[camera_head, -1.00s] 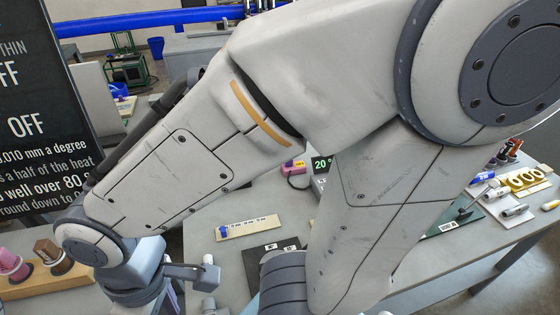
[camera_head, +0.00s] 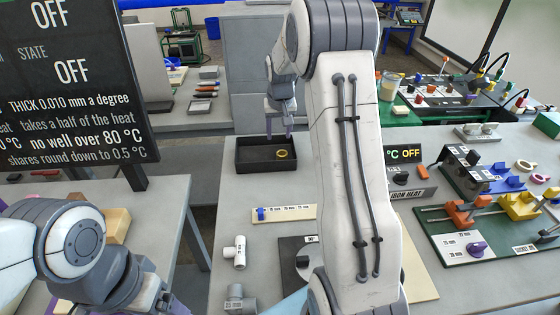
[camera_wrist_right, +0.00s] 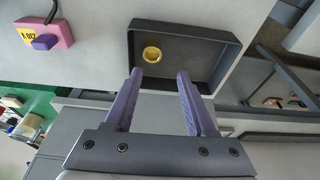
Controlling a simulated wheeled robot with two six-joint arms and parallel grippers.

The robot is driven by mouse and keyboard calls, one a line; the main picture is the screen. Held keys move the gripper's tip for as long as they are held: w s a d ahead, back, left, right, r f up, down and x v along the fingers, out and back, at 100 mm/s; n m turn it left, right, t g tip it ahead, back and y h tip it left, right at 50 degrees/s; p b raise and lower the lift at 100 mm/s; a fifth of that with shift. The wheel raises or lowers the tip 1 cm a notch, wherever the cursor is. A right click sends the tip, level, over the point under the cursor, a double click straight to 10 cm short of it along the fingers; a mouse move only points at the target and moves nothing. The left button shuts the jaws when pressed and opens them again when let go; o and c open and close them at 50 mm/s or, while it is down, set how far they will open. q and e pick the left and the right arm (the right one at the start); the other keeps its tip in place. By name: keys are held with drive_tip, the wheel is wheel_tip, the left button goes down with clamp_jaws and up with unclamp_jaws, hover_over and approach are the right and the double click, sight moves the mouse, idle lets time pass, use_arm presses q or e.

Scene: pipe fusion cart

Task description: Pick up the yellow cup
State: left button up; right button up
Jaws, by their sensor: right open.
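The yellow cup (camera_head: 281,153) sits in a black tray (camera_head: 246,168) at the far end of the table in the head view. In the right wrist view the cup (camera_wrist_right: 152,54) shows as a round yellow rim in the tray (camera_wrist_right: 222,40), against its dark floor. My right gripper (camera_head: 279,132) hangs over the tray, fingers pointing down. In the wrist view its two purple fingers (camera_wrist_right: 158,77) are spread and empty, with the cup beyond their tips, nearer the left finger. My left arm is at the lower left of the head view; its finger opening cannot be made out.
A ruler-like strip (camera_head: 288,212), white pipe fittings (camera_head: 239,252) and a black mat lie nearer on the table. A green board with clamps (camera_head: 490,225) stands right. A dark sign (camera_head: 75,85) stands left. In the wrist view a pink block (camera_wrist_right: 45,36) lies left of the tray.

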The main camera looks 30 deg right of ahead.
approach(282, 151)
drive_tip(key=shift+s+a+f+p, duration=0.1)
drive_tip(key=shift+s+f+p, duration=0.1)
drive_tip(key=shift+f, duration=0.4)
drive_tip(key=shift+s+a+f+p, duration=0.1)
drive_tip(key=shift+f+p, duration=0.05)
drive_tip(key=shift+f, duration=0.45)
drive_tip(key=shift+p+x, duration=0.75)
drive_tip(key=shift+x, duration=2.35)
drive_tip(key=shift+s, duration=0.1)
clamp_jaws()
